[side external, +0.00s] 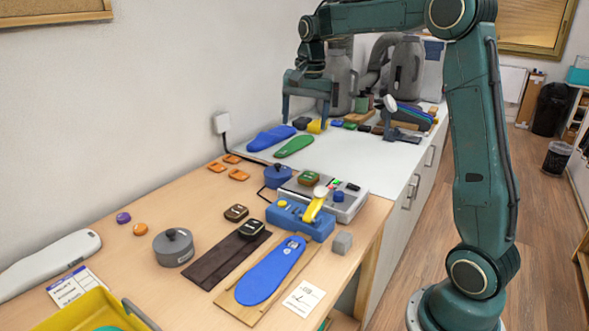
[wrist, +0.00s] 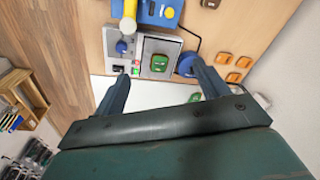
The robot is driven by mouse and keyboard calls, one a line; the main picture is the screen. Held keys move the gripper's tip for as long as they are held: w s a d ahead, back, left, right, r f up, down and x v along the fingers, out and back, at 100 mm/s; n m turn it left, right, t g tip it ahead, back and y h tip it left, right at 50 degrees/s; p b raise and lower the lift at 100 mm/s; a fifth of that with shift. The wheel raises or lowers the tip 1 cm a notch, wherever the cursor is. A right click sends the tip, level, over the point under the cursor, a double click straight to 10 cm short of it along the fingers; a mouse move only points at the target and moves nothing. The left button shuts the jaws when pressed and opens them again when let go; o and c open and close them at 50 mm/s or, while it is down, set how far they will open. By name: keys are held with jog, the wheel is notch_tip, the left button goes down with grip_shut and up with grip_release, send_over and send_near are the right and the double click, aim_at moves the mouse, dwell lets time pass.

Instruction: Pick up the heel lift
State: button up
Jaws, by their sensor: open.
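No piece is clearly marked as the heel lift. A small dark green piece with a brown edge (side external: 309,178) sits on a grey instrument box (side external: 350,208); it also shows in the wrist view (wrist: 159,63), between my fingertips in the picture. Two similar dark pieces lie nearer the front, one on the table (side external: 236,212) and one on a dark strip (side external: 251,228). My gripper (side external: 305,124) is open and empty, raised behind the box over the white counter. Its two fingers also show in the wrist view (wrist: 157,68), spread apart.
A blue device with a yellow handle (side external: 290,217) stands before the box, and a blue round pot (side external: 278,176) beside it. A blue insole (side external: 268,272) lies on a wooden board in front. Blue and green insoles lie on the white counter (side external: 345,152). Small orange pieces (side external: 216,168) lie near the wall.

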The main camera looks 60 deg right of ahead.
jog(key=w+d+f+m+g, duration=0.1)
jog(key=w+d+f+m, duration=0.4)
jog(key=d+f, duration=0.3)
jog(key=d, duration=0.3)
jog(key=shift+f+y, duration=0.15)
jog(key=shift+y, duration=0.15)
jog(key=shift+d, duration=0.1)
send_over(309, 176)
jog(key=shift+w+f, duration=0.15)
jog(key=shift+f, duration=4.15)
jog(key=shift+f, duration=0.1)
jog(key=shift+f, duration=2.5)
jog(key=shift+c, duration=0.2)
jog(key=c, duration=1.1)
jog(key=shift+r, duration=0.1)
